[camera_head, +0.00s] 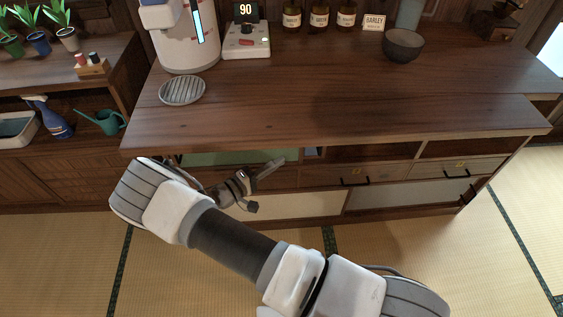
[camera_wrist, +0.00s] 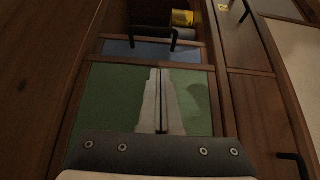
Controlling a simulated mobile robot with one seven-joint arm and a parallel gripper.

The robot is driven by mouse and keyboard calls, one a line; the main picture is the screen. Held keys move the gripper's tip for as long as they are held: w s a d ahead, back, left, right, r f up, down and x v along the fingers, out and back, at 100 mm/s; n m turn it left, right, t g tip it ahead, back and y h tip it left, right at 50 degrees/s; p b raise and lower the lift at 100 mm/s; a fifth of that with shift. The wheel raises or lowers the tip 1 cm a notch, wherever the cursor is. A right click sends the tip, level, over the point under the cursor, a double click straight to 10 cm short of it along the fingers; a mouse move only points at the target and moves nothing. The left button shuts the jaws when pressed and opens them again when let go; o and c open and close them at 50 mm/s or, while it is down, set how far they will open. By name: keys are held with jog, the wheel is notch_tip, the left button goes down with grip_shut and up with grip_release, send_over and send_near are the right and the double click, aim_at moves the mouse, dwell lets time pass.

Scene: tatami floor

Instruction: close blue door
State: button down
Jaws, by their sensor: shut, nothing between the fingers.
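The blue door (camera_wrist: 128,48) shows in the wrist view as a narrow blue panel in a wooden frame, with a black bar handle (camera_wrist: 152,36) at its far edge. A sliver of blue (camera_head: 311,152) shows in the head view under the counter. The green door (camera_wrist: 105,95) lies on the near side of the blue one and appears to overlap it. My gripper (camera_wrist: 160,71) is shut and empty, its fingertips over the green door, short of the blue panel. In the head view my gripper (camera_head: 281,161) is in front of the cabinet, below the counter edge.
Beyond the blue door is a dark open compartment with a yellow object (camera_wrist: 182,18). Drawers (camera_head: 350,175) with black handles sit at right. The wooden counter (camera_head: 300,100) overhangs the front, holding a round grey rack (camera_head: 182,90) and a dark bowl (camera_head: 403,46). Tatami floor (camera_head: 420,255) is clear.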

jog(key=b+x, duration=0.1)
jog(key=x, duration=0.6)
jog(key=shift+w+d+f, duration=0.1)
jog(key=shift+d, duration=0.15)
jog(key=shift+s+d+b, duration=0.2)
jog(key=shift+d+b, duration=0.1)
jog(key=shift+d, duration=0.6)
jog(key=shift+s+d+b, duration=0.2)
jog(key=shift+d+b, duration=0.05)
jog(key=shift+d, duration=0.65)
